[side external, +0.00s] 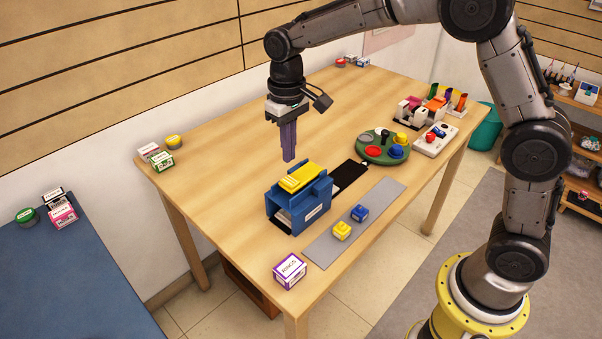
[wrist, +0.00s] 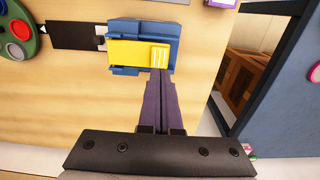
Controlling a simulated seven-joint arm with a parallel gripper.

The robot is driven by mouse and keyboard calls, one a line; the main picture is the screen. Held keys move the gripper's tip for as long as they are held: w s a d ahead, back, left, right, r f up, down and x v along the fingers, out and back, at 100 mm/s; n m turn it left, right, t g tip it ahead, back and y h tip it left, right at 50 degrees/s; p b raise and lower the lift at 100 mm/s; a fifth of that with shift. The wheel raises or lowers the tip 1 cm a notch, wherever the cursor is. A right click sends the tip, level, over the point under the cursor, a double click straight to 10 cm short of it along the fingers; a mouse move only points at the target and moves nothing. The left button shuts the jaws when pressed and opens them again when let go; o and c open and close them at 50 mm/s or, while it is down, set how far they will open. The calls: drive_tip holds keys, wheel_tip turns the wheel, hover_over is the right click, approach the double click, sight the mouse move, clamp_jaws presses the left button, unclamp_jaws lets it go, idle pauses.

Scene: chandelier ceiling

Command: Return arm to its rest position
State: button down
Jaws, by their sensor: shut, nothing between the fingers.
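My gripper (side external: 288,158) has long purple fingers pointing down over the wooden table (side external: 225,125). The fingers are together with nothing between them. They hang in the air behind and above a blue holder (side external: 318,215) with a yellow top piece (side external: 300,177). In the wrist view my gripper (wrist: 160,75) shows its fingertips in front of the lower edge of the yellow piece (wrist: 130,53). I cannot tell from that view how far apart they are; in the side view they look clear of it.
A grey strip (side external: 385,197) with a yellow block (side external: 342,231) and a blue block (side external: 359,213) lies in front. A green round tray (side external: 368,157) holds coloured pieces. A box labelled RINGS (side external: 290,271) stands at the near corner.

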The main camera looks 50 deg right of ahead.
drive_tip(key=shift+d+r, duration=0.1)
drive_tip(key=shift+r, duration=0.15)
drive_tip(key=s+d+r+t, duration=0.2)
drive_tip(key=s+r, duration=0.4)
drive_tip(key=r, duration=0.1)
drive_tip(key=s+d+r+t, duration=0.2)
drive_tip(key=s+d+r, duration=0.1)
drive_tip(key=s+r, duration=0.25)
drive_tip(key=s+d+f, duration=0.1)
drive_tip(key=s+f, duration=0.1)
drive_tip(key=s, duration=0.6)
drive_tip(key=s+d+f+t, duration=0.1)
drive_tip(key=s+f, duration=0.2)
drive_tip(key=s, duration=0.5)
drive_tip(key=shift+f+t, duration=0.25)
drive_tip(key=shift+t, duration=0.05)
